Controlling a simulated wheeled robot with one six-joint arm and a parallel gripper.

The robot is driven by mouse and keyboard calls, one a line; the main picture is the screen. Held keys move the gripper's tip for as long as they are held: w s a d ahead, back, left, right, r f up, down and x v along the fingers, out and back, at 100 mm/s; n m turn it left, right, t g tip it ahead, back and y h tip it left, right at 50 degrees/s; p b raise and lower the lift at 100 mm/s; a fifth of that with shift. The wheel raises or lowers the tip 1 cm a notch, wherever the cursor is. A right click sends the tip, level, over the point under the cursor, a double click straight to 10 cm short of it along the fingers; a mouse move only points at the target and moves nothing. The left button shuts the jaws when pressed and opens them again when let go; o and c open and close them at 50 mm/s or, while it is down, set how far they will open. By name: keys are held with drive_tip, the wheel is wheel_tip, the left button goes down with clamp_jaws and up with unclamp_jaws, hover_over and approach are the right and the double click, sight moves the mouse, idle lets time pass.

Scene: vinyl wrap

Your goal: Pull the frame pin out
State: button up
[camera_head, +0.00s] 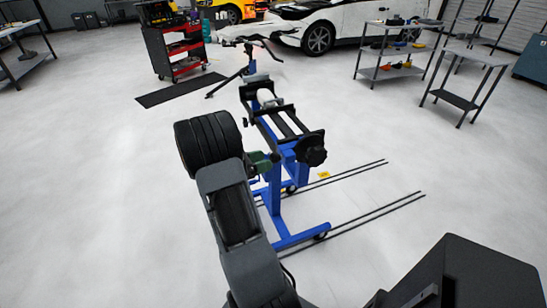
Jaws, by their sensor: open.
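A blue wheeled stand (304,175) stands near the middle of the floor. It carries black rails and a white roll-like part (267,97). A round black knob or wheel (311,149) is on its near end. I cannot pick out the frame pin for certain at this size. My arm reaches up from the bottom centre, its dark upper part left of the stand. My gripper and its fingers do not show; the arm may hide them. A dark green part sits between the arm and the stand, partly covered.
Dark floor rails (376,212) run right of the stand. A red tool cart (181,50), metal shelves (397,50) and a white car (345,25) are at the back. The left floor is clear.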

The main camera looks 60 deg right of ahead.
sight(274, 157)
drive_tip(key=shift+x, duration=2.2)
